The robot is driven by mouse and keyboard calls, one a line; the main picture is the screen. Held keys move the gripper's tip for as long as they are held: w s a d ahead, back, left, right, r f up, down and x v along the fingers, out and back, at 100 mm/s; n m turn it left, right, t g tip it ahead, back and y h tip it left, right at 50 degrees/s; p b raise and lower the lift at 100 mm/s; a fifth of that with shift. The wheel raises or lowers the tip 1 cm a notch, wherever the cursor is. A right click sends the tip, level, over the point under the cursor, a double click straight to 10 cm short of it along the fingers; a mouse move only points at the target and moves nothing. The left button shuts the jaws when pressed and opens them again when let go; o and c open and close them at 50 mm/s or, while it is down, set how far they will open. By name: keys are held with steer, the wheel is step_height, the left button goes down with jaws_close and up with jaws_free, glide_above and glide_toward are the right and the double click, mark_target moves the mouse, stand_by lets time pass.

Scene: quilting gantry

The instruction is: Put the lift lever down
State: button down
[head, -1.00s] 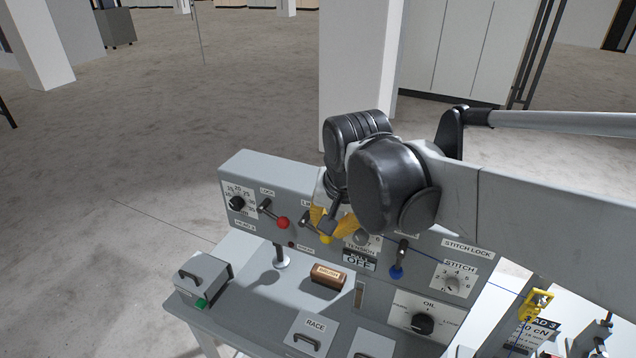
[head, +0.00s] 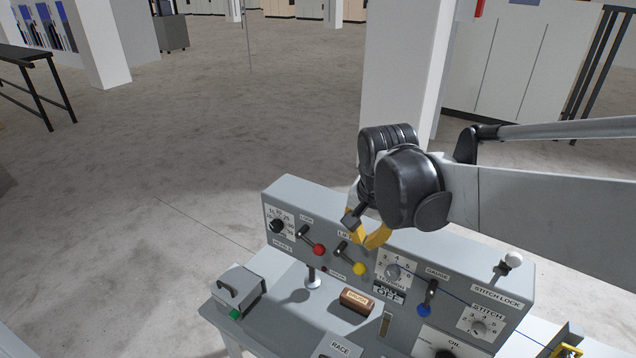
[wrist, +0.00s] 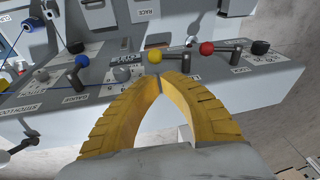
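The lift lever (head: 359,269) has a yellow ball knob and sits on the front of the grey control panel, under a partly covered label starting "LI". Its arm slants down and right, at about the same slant as the red-knobbed lock lever (head: 319,249). My gripper (head: 367,241) has yellow fingers and is just above the lift lever, apart from it. In the wrist view the fingertips (wrist: 160,80) meet with nothing between them, and the yellow knob (wrist: 155,56) shows just beyond them.
A blue-knobbed gauge lever (head: 424,310), a tension dial (head: 393,271) and a white-knobbed stitch lock lever (head: 513,260) are to the right. A black dial (head: 277,226) is at the left. A brown block (head: 356,301) lies on the shelf below. A pillar stands behind.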

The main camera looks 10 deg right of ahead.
mark_target(360, 263)
steer(key=x, duration=0.8)
steer(key=shift+r, duration=0.1)
steer(key=shift+b, duration=0.3)
steer(key=f+t+y+b, duration=0.2)
steer(key=shift+d+b, duration=0.1)
steer(key=shift+b, duration=0.2)
steer(key=b, duration=0.1)
steer(key=f+b, duration=0.2)
steer(key=shift+w+a+f, duration=0.1)
steer(key=shift+w+a, duration=0.2)
steer(key=shift+a, duration=0.1)
steer(key=shift+w+a+f+b, duration=0.3)
steer(key=shift+f+b, duration=0.1)
steer(key=shift+b, duration=0.25)
steer(key=shift+r, duration=0.1)
steer(key=shift+r+p, duration=0.65)
steer(key=shift+r, duration=0.1)
